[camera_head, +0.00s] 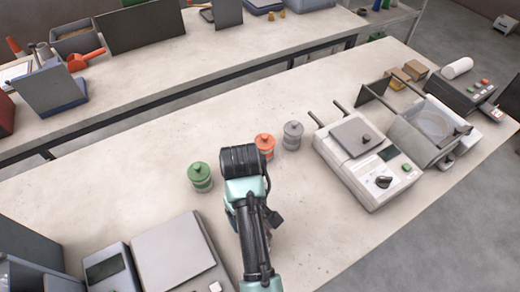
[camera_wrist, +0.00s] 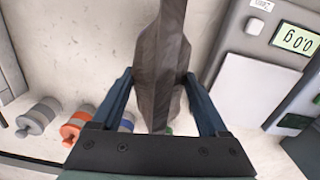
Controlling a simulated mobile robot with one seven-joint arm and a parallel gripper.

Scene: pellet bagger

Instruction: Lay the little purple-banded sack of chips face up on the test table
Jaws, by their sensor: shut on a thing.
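My gripper (camera_wrist: 159,76) shows in the wrist view with its two dark blue fingers closed on a grey-brown sack (camera_wrist: 162,45). The sack stands edge-on between the fingers, tapering towards the camera. I cannot see a purple band or its printed face from here. In the head view my arm reaches over the near pale bench (camera_head: 110,190), and its dark wrist hides the fingers and the sack. I cannot tell how high the sack is above the bench, or which surface is the test table.
A green jar (camera_head: 200,177), an orange jar (camera_head: 264,146) and a grey jar (camera_head: 293,135) stand around my wrist. A flat scale (camera_head: 175,255) is at the front left; a sealing machine (camera_head: 370,160) stands right. A second bench (camera_head: 150,75) runs behind.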

